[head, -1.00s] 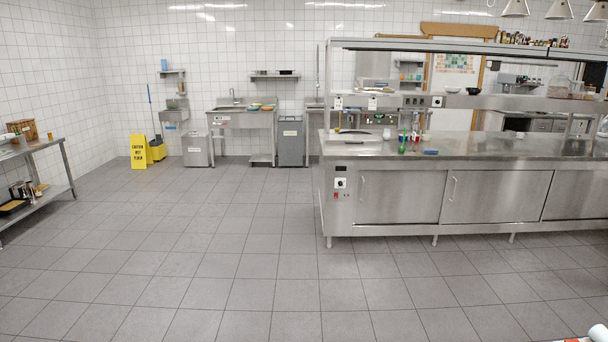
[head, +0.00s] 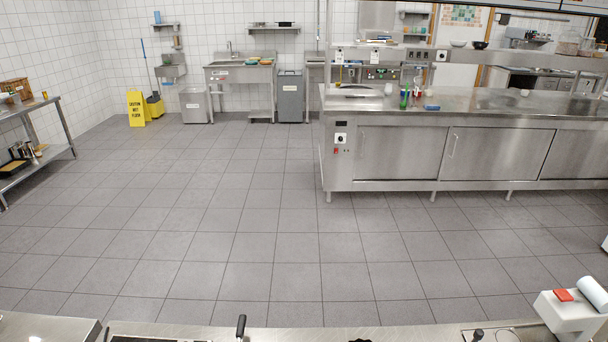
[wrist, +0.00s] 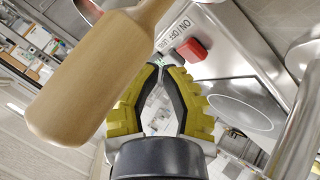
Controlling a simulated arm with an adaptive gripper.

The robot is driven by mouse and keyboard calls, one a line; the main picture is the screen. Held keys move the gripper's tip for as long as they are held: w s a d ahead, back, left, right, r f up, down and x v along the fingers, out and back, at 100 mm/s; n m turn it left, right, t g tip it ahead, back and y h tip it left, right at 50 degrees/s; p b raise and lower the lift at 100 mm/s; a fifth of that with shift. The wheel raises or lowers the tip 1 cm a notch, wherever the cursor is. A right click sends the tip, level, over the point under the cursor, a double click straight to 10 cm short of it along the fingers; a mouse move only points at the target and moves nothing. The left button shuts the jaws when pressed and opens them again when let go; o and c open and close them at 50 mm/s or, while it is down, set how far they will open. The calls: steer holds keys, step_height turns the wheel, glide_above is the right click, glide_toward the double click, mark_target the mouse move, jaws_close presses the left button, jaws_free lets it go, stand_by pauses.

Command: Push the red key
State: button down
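In the wrist view the red key (wrist: 193,50) is a raised block on a pale panel, next to black "ON OFF" lettering. A red piece (head: 563,295) on a white box at the lower right of the head view looks like the same key. My gripper (wrist: 162,70) has yellow and black fingers. Their tips are close together with nothing seen between them. In the picture they lie just below and left of the key; the distance in depth is unclear. My gripper is not seen in the head view.
A large wooden paddle-like thing (wrist: 95,75) fills the left of the wrist view, close to the camera. A pale cylinder (head: 592,293) is beside the red piece. A steel counter edge (head: 290,337) runs along the bottom. Open tiled floor lies beyond it.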

steer(key=shift+r, duration=3)
